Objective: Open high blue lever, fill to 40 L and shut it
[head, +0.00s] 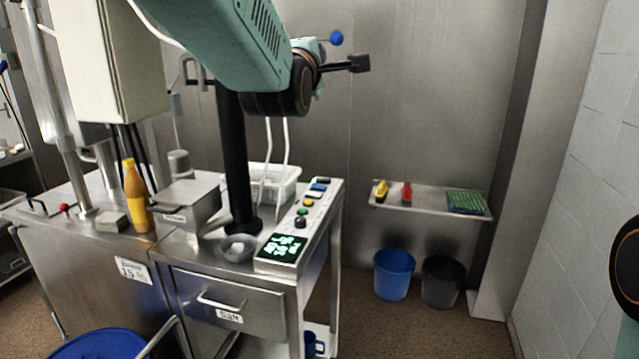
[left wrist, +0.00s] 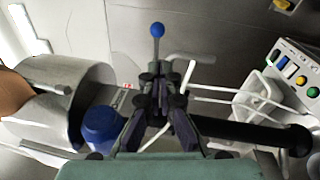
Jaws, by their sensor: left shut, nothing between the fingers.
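The blue lever's ball knob (head: 336,38) shows high up, just beyond my left wrist in the head view. In the left wrist view the blue ball (left wrist: 158,30) tops a thin rod that runs down toward my left gripper (left wrist: 157,78). Its dark fingers are shut and empty, with the ball past their tips. I cannot tell if the fingers touch the rod. In the head view my arm largely covers this gripper and the lever's base. A green digital display (head: 281,249) is lit on the counter, its digits unclear. My right gripper is out of view.
A black column (head: 235,150) rises from the counter beside a white basket (head: 288,183). An orange bottle (head: 136,200) and a steel box (head: 187,203) stand left. A wall shelf (head: 430,205) and two bins, blue (head: 394,275) and dark (head: 442,281), are at right.

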